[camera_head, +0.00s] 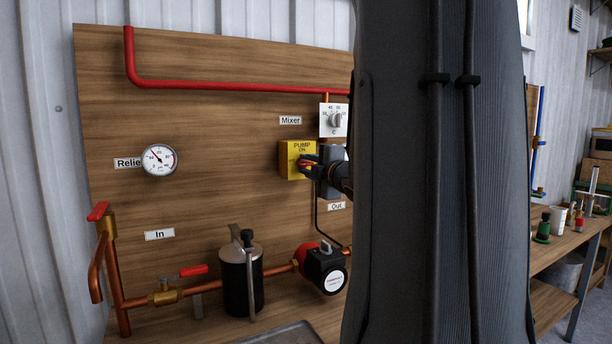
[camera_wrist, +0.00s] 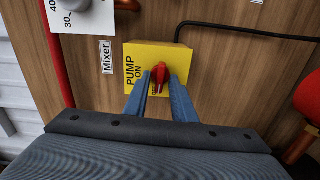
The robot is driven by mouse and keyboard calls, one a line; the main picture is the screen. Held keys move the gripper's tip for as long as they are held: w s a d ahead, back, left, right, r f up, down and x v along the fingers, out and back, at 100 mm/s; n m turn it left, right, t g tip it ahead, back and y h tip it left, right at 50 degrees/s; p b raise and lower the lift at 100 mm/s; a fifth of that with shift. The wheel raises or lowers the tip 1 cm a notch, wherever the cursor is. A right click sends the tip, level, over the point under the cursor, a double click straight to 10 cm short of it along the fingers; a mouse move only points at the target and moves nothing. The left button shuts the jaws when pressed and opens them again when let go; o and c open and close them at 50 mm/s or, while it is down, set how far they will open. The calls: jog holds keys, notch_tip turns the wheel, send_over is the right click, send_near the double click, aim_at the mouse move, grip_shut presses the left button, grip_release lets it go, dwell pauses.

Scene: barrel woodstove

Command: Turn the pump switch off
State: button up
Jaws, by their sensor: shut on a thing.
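The pump switch is a yellow box (camera_head: 289,161) on the wooden panel, labelled "PUMP ON" at its top. It also shows in the wrist view (camera_wrist: 135,56), turned sideways. Its red knob (camera_wrist: 160,76) sits in the middle of the box's face. My gripper (camera_wrist: 159,80) has its two blue fingers on either side of the red knob, shut on it. In the head view my gripper (camera_head: 305,164) reaches the box from the right, and my arm hides part of the panel. The knob's lower label is mostly hidden by the fingers.
A mixer dial (camera_head: 335,120) is just above the box. A red pipe (camera_head: 230,85) runs above. Below are a round red-and-black pump (camera_head: 325,268), a dark canister (camera_head: 241,275) and copper pipes. A pressure gauge (camera_head: 159,160) is at left. A workbench (camera_head: 565,245) stands at right.

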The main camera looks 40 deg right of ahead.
jog(key=shift+n+b, duration=0.4)
jog(key=o, duration=0.7)
jog(key=shift+s, duration=0.1)
jog(key=v, duration=0.7)
jog(key=shift+s, duration=0.3)
